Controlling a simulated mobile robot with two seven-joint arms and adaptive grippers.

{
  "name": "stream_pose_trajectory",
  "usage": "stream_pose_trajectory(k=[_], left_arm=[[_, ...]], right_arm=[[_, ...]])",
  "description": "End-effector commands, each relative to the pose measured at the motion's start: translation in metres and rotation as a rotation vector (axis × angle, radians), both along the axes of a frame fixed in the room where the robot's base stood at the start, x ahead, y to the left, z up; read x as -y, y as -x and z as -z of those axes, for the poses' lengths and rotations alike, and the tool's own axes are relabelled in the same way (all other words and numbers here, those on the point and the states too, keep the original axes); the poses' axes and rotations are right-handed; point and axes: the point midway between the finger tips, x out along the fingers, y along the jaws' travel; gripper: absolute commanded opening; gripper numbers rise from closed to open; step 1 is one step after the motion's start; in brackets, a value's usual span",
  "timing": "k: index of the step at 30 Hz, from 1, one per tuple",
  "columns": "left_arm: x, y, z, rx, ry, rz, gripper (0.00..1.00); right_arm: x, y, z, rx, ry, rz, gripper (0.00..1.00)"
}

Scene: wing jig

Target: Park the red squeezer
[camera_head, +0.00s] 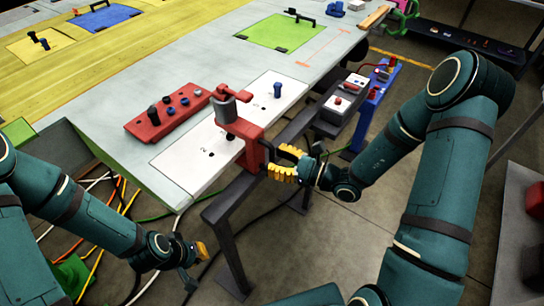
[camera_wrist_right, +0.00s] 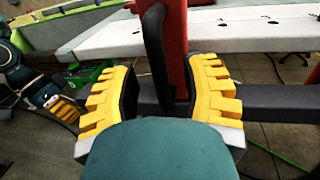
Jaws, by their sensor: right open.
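The red squeezer (camera_head: 243,127) is a C-shaped red tool with a grey cylinder on its upper arm. It stands at the front edge of the white numbered plate (camera_head: 193,172), its upper arm over the plate and its body outside the edge. My right gripper (camera_head: 284,165) is open beside the squeezer's lower body. In the right wrist view the squeezer's red body (camera_wrist_right: 174,45) and a black curved lever (camera_wrist_right: 157,55) stand between the spread yellow fingers (camera_wrist_right: 160,95). Contact cannot be told. My left gripper (camera_head: 196,262) hangs low at left, away from the squeezer; its jaws are unclear.
A red block (camera_head: 150,130) with several dark and blue pieces lies on the wing. A blue peg (camera_head: 277,89) stands on the white plate. A dark rail (camera_head: 231,199) runs below the edge. A blue stand (camera_head: 368,115) with small boxes is at right. Cables hang at lower left.

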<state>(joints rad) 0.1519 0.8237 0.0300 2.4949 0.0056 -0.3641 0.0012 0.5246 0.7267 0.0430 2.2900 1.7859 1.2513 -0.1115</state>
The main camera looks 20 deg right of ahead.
Motion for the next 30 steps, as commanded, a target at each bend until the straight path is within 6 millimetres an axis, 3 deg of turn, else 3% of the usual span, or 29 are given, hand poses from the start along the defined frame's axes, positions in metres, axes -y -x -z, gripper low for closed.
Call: stream_pose_trajectory(k=[6,15,19,30], left_arm=[[0.0,0.0001,-0.0013,0.0,0.0,0.0,0.0],[-0.0001,0.0,-0.0013,0.0,0.0,0.0,0.0],[-0.0001,0.0,-0.0013,0.0,0.0,0.0,0.0],[0.0,-0.0001,-0.0011,0.0,0.0,0.0,0.0]], right_arm=[[-0.0116,-0.0094,-0.0005,0.001,-0.001,-0.001,0.46],[-0.0123,-0.0101,-0.0003,0.001,-0.001,-0.001,0.45],[-0.0121,-0.01,-0.0003,0.001,-0.001,-0.001,0.0],[-0.0121,-0.0098,-0.0003,0.001,-0.001,-0.001,0.0]])
